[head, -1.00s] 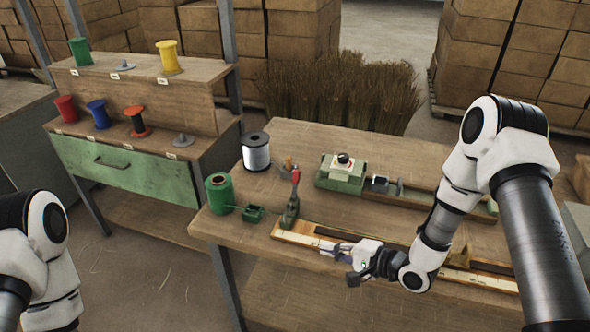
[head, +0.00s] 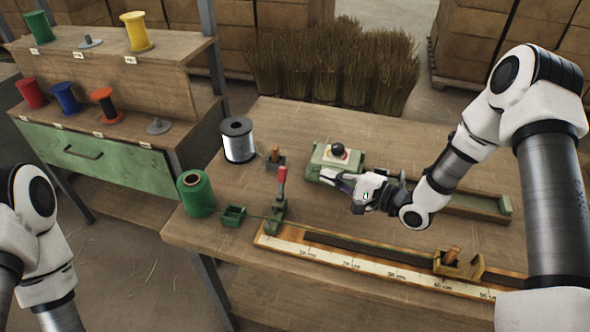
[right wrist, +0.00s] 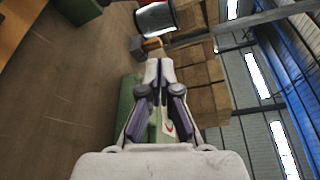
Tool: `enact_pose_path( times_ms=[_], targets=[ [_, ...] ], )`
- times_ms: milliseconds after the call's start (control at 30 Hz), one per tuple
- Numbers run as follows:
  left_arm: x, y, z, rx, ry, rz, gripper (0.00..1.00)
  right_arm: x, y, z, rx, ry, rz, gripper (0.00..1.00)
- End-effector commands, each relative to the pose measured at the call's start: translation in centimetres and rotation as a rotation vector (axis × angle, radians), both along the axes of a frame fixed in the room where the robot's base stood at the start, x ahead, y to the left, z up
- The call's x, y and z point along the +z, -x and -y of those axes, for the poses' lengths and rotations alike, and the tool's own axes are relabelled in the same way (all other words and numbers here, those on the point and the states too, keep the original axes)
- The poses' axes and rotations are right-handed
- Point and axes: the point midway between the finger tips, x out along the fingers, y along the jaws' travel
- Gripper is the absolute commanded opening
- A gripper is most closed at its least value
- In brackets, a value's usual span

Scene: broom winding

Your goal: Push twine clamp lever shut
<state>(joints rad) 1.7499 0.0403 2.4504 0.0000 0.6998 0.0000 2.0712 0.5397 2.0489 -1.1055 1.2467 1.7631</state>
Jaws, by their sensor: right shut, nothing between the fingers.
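The twine clamp (head: 275,212) is a green block at the left end of the ruler board (head: 340,258). Its lever (head: 281,182) has a red grip and stands upright. Green twine runs from the green spool (head: 196,193) past a small green box (head: 232,216) to the clamp. My right gripper (head: 324,175) is shut and empty, to the right of the lever and apart from it, in front of the green winding machine (head: 322,158). In the right wrist view its closed fingertips (right wrist: 159,66) show with nothing between them. The clamp cannot be made out there. My left gripper is out of view.
A silver wire spool (head: 238,140) and a small block with a wooden peg (head: 274,160) stand behind the clamp. A wooden-handled slider (head: 455,262) sits on the ruler board. A spool rack (head: 110,90) stands at left. The table's front left is clear.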

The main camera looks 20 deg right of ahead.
Motion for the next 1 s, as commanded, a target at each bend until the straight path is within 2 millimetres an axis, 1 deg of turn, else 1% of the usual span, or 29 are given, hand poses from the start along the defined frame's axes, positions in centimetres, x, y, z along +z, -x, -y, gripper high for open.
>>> enact_pose_path(
  times_ms=[167, 467, 500, 533, 600, 700, 1000],
  targets=[
    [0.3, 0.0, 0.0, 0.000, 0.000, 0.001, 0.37, -0.3, -2.3, -2.0, 0.007, 0.006, 0.001, 0.00],
    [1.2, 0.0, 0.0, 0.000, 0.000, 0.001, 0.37, -1.0, -7.5, -6.1, 0.005, 0.002, 0.003, 0.00],
    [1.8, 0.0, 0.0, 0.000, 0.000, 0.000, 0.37, -0.3, -6.4, -6.4, 0.004, -0.001, -0.001, 0.00],
    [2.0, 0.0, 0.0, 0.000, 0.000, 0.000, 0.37, -0.1, -6.0, -6.6, 0.003, -0.002, -0.003, 0.00],
    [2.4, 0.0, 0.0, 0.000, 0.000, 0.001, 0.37, 0.2, -5.1, -7.2, 0.002, -0.001, -0.002, 0.00],
    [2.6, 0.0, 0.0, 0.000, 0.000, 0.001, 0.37, 0.3, -4.4, -7.6, 0.002, 0.000, 0.000, 0.00],
    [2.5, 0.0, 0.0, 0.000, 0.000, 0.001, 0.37, 0.3, -4.1, -7.8, 0.001, 0.000, 0.002, 0.00]
  ],
)
